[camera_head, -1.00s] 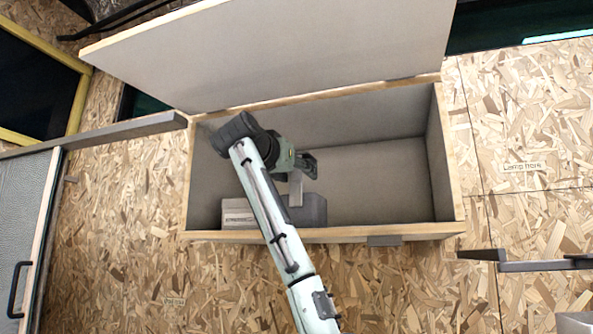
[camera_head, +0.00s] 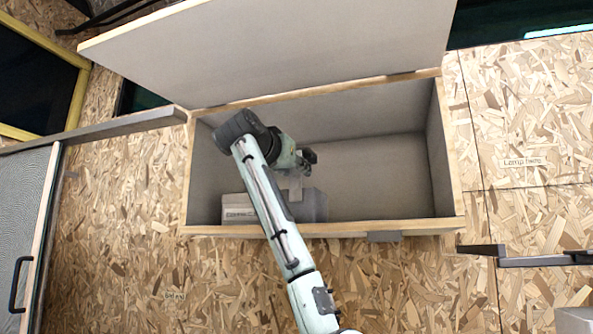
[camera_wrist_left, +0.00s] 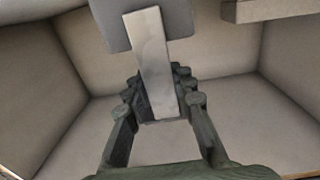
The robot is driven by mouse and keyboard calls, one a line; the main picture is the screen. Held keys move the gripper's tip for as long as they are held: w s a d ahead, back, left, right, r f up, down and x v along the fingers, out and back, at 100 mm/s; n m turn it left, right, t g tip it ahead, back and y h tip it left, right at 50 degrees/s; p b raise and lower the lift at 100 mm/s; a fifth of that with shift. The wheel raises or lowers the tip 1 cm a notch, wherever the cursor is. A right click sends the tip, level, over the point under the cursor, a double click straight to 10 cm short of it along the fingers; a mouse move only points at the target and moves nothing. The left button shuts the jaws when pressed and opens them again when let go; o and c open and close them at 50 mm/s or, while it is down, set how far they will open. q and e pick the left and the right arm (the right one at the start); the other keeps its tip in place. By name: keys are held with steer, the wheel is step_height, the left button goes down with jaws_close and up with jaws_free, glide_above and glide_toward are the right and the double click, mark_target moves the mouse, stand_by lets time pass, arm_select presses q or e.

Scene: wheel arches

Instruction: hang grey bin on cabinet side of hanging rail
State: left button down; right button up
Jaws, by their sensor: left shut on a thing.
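The grey bin (camera_head: 313,207) sits low inside the open cabinet (camera_head: 205,170), near its front edge. It has a light flat strip (camera_head: 295,187) that stands up from it. In the left wrist view the bin (camera_wrist_left: 110,28) shows at the top, with the strip (camera_wrist_left: 152,55) running down between my fingers. My left gripper (camera_head: 306,158) is inside the cabinet and shut on this strip. It also shows in the left wrist view (camera_wrist_left: 160,105). A grey rail (camera_head: 100,134) runs out from the cabinet's left corner. My right gripper is not in view.
A pale box with printing (camera_head: 238,207) stands beside the bin in the cabinet. The raised lid (camera_head: 280,50) leans above. The cabinet's right half is empty. A bracket with a dark bar (camera_head: 530,262) is at the right. A panel with a black handle (camera_head: 18,285) is at the left.

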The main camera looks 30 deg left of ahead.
arm_select(q)
steer(key=shift+r, duration=0.2)
stand_by(0.3)
steer(key=shift+r+p, duration=1.05)
steer(key=shift+r, duration=0.05)
